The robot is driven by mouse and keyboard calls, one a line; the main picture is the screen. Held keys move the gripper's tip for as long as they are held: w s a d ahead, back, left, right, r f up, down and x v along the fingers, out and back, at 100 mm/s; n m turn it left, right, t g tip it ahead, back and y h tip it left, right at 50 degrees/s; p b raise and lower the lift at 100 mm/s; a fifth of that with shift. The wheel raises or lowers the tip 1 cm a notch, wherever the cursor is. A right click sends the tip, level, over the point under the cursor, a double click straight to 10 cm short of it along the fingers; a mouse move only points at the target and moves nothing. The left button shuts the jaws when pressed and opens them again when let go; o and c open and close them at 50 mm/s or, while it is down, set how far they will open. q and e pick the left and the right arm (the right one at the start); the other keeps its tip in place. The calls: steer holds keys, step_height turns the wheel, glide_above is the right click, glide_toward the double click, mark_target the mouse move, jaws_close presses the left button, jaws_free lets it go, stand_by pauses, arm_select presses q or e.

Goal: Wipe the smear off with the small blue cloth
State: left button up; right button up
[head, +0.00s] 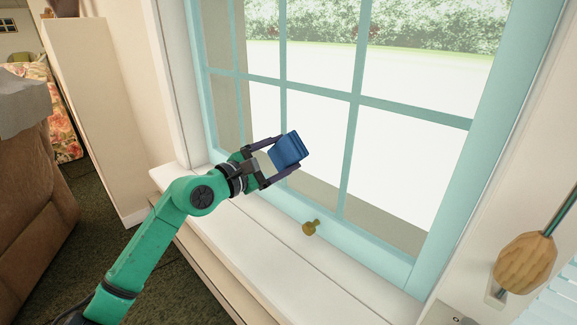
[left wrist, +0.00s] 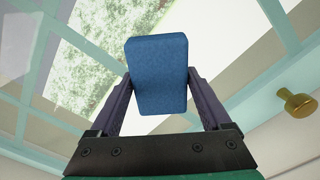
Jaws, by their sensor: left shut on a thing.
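The small blue cloth (head: 288,149) is a folded block held between the fingertips of my left gripper (head: 287,153). In the left wrist view the cloth (left wrist: 157,75) sits between both fingers of the gripper (left wrist: 158,92), which are shut on it. The gripper is in front of the lower panes of the window (head: 315,140); I cannot tell whether the cloth touches the glass. My right gripper is not in view.
Teal window bars (head: 355,97) divide the panes. A brass knob (head: 310,228) sticks out at the window's lower frame, below the gripper. The white sill (head: 270,250) is clear. A wooden pull (head: 525,262) is at right, and a brown armchair (head: 35,180) at left.

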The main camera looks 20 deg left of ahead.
arm_select(q)
steer(key=shift+r, duration=0.1)
steer(key=shift+s, duration=0.15)
steer(key=b+v, duration=0.2)
steer(key=v, duration=0.1)
steer(key=b+v, duration=0.2)
steer(key=shift+f, duration=0.3)
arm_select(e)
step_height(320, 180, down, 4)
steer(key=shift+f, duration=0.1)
arm_select(q)
steer(key=shift+s+a+r, duration=0.1)
steer(key=shift+s+a, duration=0.05)
steer(key=shift+s, duration=0.15)
steer(key=shift+r, duration=0.2)
arm_select(e)
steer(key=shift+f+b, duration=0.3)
steer(key=shift+b, duration=0.1)
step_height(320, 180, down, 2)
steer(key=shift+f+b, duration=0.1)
steer(key=shift+b, duration=0.95)
arm_select(q)
steer(key=v, duration=0.3)
